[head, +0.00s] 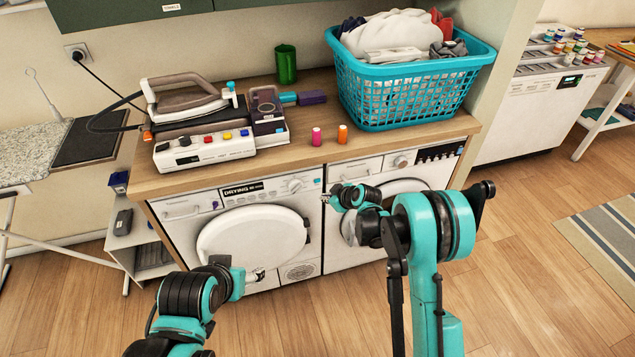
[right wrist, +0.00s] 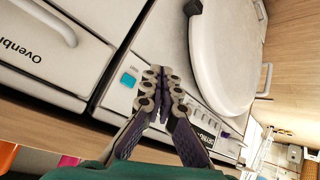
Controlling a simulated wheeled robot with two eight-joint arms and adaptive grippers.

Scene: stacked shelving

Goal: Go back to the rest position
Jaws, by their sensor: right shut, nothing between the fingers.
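My right arm comes up from the bottom right of the head view. Its gripper (head: 328,198) is small there, in front of the two machines below the countertop. In the right wrist view the gripper (right wrist: 163,82) is shut, its fingers together with nothing between them, in front of a white machine front. My left arm bends up from the bottom left of the head view. Its gripper (head: 257,275) is partly seen in front of the drying machine, and its finger opening is too small to make out.
A wooden countertop (head: 380,142) carries a steam iron (head: 185,95), a teal laundry basket (head: 410,95), a green cup (head: 286,64), and pink (head: 316,136) and orange (head: 342,134) spools. The drying machine (head: 190,207) stands below. Open wooden floor (head: 530,270) lies to the right.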

